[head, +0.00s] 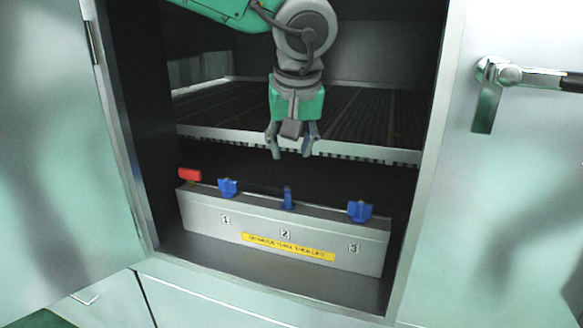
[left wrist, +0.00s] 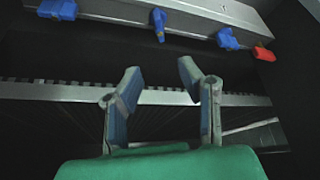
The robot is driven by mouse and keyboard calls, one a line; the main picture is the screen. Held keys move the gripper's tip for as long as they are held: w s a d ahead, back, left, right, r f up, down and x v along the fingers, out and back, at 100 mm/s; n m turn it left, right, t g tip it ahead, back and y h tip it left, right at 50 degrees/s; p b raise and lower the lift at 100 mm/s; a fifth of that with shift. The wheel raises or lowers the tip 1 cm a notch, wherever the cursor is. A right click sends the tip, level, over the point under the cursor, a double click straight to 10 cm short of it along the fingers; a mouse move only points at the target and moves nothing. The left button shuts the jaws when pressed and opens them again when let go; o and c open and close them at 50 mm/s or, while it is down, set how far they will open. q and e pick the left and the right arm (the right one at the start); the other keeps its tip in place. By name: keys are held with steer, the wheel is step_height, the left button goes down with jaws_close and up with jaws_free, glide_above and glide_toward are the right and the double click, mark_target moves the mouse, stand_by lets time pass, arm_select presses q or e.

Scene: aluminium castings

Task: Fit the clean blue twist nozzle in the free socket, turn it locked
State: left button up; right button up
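Three blue nozzles sit along the top of a grey block (head: 196,208) with labels 1, 2 and 3. Nozzle one (head: 228,187) and nozzle three (head: 360,211) show their broad sides; the middle nozzle (head: 287,198) shows narrow, turned differently. In the left wrist view the middle nozzle (left wrist: 158,24) lies between the other two and has a small yellowish spot. No empty socket can be made out. My left gripper (head: 291,153) points down above the middle nozzle, apart from it. Its fingers (left wrist: 162,74) are spread with nothing between them. My right gripper is out of view.
A red piece (head: 190,175) sits at the block's left end. A slatted shelf (head: 215,120) lies behind my gripper, above the block. The cabinet opening is framed by an open door (head: 55,160) at left and a panel with a lever handle (head: 530,77) at right.

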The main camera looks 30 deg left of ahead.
mark_target(288, 191)
arm_select(q)
steer(key=b+x, duration=0.1)
steer(key=x, duration=0.3)
steer(key=b+x, duration=0.1)
steer(key=x, duration=0.3)
steer(key=s+b+x, duration=0.1)
steer(key=x, duration=0.2)
steer(key=shift+w+d+f+b, duration=0.15)
steer(key=shift+f+b, duration=0.25)
steer(key=shift+f, duration=0.2)
jaws_close()
steer(key=shift+r+n+g+p, duration=0.1)
steer(key=shift+n+g+p, duration=0.6)
steer(key=shift+n+p, duration=1)
steer(key=shift+n+g+y+p, duration=0.45)
steer(key=shift+n+p, duration=0.65)
steer(key=shift+p, duration=0.8)
steer(key=shift+n, duration=0.3)
